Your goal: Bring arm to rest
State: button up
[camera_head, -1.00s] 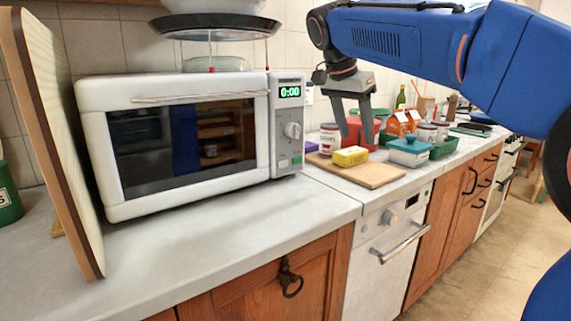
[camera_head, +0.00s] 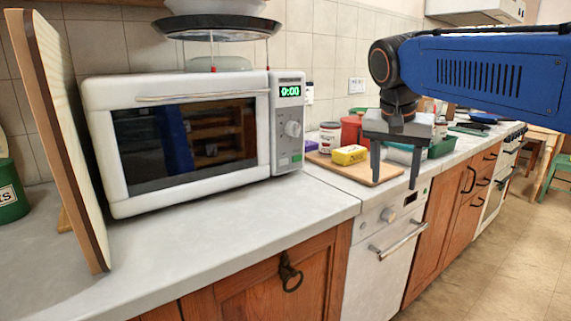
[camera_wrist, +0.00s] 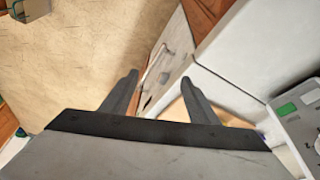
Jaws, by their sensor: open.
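My gripper (camera_head: 394,180) is open and empty in the head view, its two fingers pointing down in front of the cutting board's right part. In the wrist view my gripper (camera_wrist: 160,80) also shows with its fingers apart and nothing between them. A yellow block (camera_head: 350,154) lies on the wooden cutting board (camera_head: 345,171), left of the fingers. My blue arm reaches in from the right edge of the head view.
A white microwave (camera_head: 95,95) reading 0:00 stands on the counter (camera_head: 225,240) at left. A tall board (camera_head: 60,130) leans near it. A red container (camera_head: 352,128) and a labelled jar (camera_head: 329,136) stand behind the yellow block.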

jog(key=s+d+f+n+y, duration=0.1)
jog(key=s+d+f+n, duration=0.1)
jog(key=s+f, duration=0.8)
jog(key=s+d+f+n+t+y, duration=0.1)
jog(key=s+f+n, duration=0.3)
jog(key=s+f, duration=0.7)
notch_tip(320, 180, down, 3)
jog(key=shift+s+d+r+n+t, duration=0.15)
jog(key=shift+d+n+t, duration=0.15)
jog(key=shift+d, duration=0.55)
